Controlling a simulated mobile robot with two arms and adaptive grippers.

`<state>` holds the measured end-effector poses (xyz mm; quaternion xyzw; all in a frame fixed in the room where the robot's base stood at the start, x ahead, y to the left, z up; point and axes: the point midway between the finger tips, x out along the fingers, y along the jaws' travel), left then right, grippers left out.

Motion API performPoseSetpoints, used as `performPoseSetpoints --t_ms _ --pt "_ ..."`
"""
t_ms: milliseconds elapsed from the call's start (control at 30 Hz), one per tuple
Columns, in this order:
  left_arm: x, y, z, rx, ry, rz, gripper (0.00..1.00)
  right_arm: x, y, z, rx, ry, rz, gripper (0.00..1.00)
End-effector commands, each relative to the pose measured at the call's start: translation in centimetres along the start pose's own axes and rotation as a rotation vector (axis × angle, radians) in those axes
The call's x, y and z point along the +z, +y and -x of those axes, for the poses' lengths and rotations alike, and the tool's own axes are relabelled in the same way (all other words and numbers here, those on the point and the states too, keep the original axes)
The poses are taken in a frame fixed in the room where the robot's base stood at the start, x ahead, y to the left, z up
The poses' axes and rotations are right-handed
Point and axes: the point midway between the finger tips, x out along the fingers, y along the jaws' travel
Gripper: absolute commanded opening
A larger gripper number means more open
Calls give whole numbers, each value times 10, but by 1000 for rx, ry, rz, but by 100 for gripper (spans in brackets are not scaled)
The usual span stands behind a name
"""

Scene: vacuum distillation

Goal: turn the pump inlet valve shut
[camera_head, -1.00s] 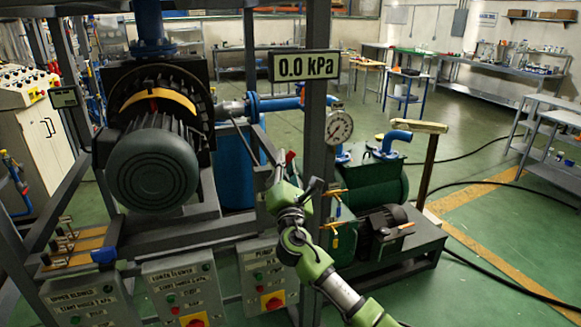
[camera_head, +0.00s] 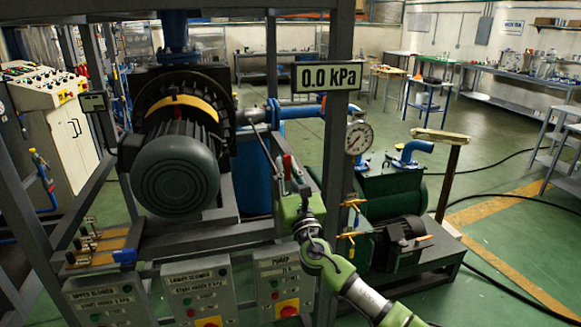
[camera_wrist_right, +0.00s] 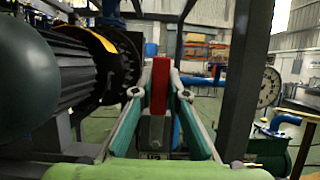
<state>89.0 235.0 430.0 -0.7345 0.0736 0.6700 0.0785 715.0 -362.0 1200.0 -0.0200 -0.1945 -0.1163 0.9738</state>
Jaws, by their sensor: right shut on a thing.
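The red handle (camera_head: 288,166) of a valve lever shows in front of the blue pipe line, between the big motor and the dark frame post. In the right wrist view the red handle (camera_wrist_right: 160,88) stands upright between the two fingertips. My right gripper (camera_head: 291,184) is shut on this handle, and its fingers (camera_wrist_right: 160,97) lie on both sides of it. The metal valve section (camera_head: 253,116) joins the blue pipe (camera_head: 300,111) behind. The valve's body is partly hidden, so its exact angle is unclear. My left gripper is not in view.
The frame post (camera_head: 338,140) carries a 0.0 kPa display (camera_head: 329,77). A round gauge (camera_head: 359,138) and a green pump (camera_head: 390,192) stand to its right. The big motor (camera_head: 174,176) is close on the left. Control boxes (camera_head: 284,283) hang below.

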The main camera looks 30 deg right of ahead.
Motion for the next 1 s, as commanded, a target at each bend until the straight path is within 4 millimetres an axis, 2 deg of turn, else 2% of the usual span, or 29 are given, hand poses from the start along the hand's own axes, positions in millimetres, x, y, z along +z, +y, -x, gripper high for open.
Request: performPoseSetpoints --t_ms 533,567,600,1000 --pt "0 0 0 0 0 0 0 -4 4 2 14 6 24 0" --pt "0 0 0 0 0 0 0 -4 4 2 14 6 24 22" --pt "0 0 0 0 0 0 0 -4 4 2 13 6 23 32" --pt "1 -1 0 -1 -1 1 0 -2 2 4 11 3 20 32"
